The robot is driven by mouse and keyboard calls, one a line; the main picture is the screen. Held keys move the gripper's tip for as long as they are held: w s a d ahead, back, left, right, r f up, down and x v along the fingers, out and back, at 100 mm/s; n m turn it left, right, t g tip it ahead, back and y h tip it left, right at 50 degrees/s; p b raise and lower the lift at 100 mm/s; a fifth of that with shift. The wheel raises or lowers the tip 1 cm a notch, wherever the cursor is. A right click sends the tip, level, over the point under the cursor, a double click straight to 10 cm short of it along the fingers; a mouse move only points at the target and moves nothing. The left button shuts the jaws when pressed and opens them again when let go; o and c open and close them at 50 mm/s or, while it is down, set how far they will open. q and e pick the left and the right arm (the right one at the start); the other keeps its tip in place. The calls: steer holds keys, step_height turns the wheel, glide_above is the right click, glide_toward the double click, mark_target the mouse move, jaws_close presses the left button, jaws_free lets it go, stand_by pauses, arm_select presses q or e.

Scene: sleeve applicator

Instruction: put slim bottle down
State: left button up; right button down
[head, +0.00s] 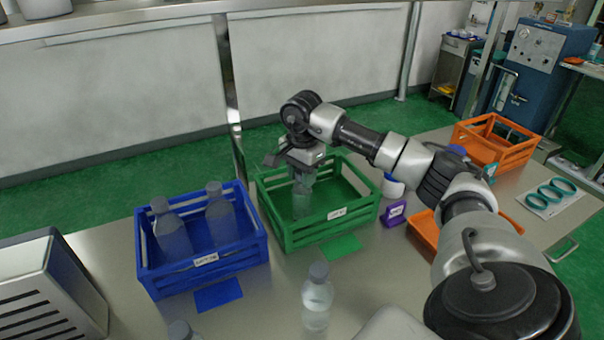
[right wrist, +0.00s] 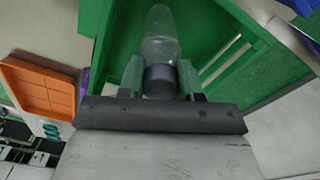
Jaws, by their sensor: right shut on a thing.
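The slim bottle (head: 301,201) is clear with a dark cap and hangs upright inside the green crate (head: 291,238). My right gripper (head: 301,172) is shut on its top from above. The right wrist view shows the bottle (right wrist: 160,40) with its cap between the fingers of my right gripper (right wrist: 161,80), and the green crate (right wrist: 215,60) around it. Whether the bottle's base touches the crate floor I cannot tell. My left gripper is not in view.
A blue crate (head: 206,262) with two bottles stands left of the green crate. Another bottle (head: 318,290) stands in front on the table. A purple label stand (head: 393,214) and a white jar (head: 392,187) are right of the green crate. An orange crate (head: 496,143) is farther right.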

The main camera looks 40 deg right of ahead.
steer(key=shift+f, duration=0.15)
steer(key=c, duration=0.8)
jaws_free()
steer(key=shift+o, duration=0.2)
steer(key=shift+r, duration=0.65)
step_height(320, 180, up, 10)
steer(key=shift+b, duration=0.4)
steer(key=shift+r, duration=0.6)
